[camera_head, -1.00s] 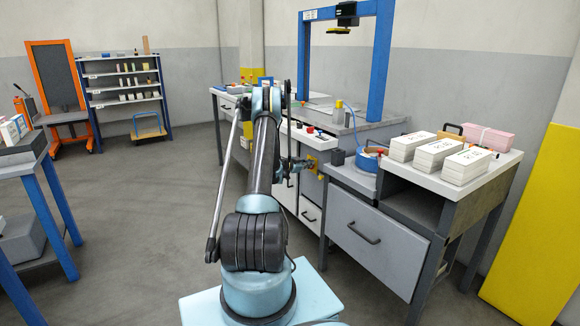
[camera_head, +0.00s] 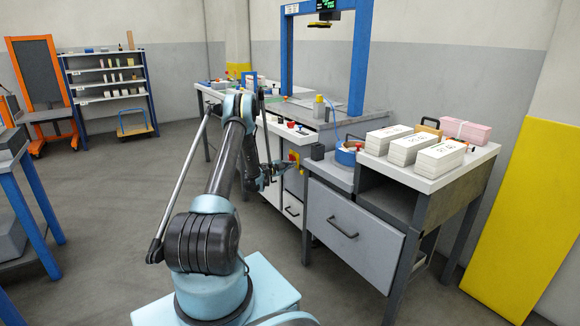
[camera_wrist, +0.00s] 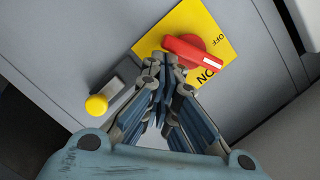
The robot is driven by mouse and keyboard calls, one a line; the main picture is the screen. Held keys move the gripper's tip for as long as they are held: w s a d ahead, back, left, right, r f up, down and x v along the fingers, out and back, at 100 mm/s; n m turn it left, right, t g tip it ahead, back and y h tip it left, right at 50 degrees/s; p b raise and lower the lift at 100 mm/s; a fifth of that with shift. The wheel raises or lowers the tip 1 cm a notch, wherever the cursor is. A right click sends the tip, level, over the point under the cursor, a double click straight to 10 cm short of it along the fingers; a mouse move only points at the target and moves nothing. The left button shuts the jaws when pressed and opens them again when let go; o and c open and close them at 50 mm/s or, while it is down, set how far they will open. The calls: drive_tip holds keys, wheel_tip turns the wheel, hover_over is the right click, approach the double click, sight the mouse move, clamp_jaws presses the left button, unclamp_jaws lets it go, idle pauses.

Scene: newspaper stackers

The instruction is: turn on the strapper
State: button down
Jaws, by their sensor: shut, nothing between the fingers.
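The strapper is a grey bench with a tall blue arch (camera_head: 360,60) and a lit green display (camera_head: 326,4). On its front a yellow switch plate (camera_head: 297,167) carries a red knob (camera_head: 292,156). In the wrist view the red knob (camera_wrist: 190,50) sits on the yellow plate (camera_wrist: 165,32), with OFF and ON lettered on its right side. The knob's white-marked end points right, between the two labels. My gripper (camera_wrist: 163,66) is shut and empty, its tips just below the knob's left end; whether they touch is unclear. In the head view my gripper (camera_head: 280,170) is at the switch.
A yellow button (camera_wrist: 96,105) on a grey block is left of my fingers. A grey drawer cabinet (camera_head: 345,228) with white paper stacks (camera_head: 412,148) stands right of the switch. A blue-legged table (camera_head: 38,200) is at left. The floor (camera_head: 110,215) between is clear.

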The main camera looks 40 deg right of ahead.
drive_tip(key=shift+d+f, duration=0.3)
drive_tip(key=shift+f, duration=0.6)
drive_tip(key=shift+w+a+f, duration=0.1)
drive_tip(key=shift+w+f, duration=0.1)
drive_tip(key=shift+w, duration=0.05)
drive_tip(key=shift+s, duration=0.1)
drive_tip(key=shift+s, duration=1.65)
drive_tip(key=shift+s+a, duration=0.4)
drive_tip(key=shift+a, duration=0.25)
drive_tip(key=s+a, duration=0.1)
drive_tip(key=a, duration=0.7)
drive_tip(key=shift+s+a, duration=0.25)
drive_tip(key=shift+a, duration=0.15)
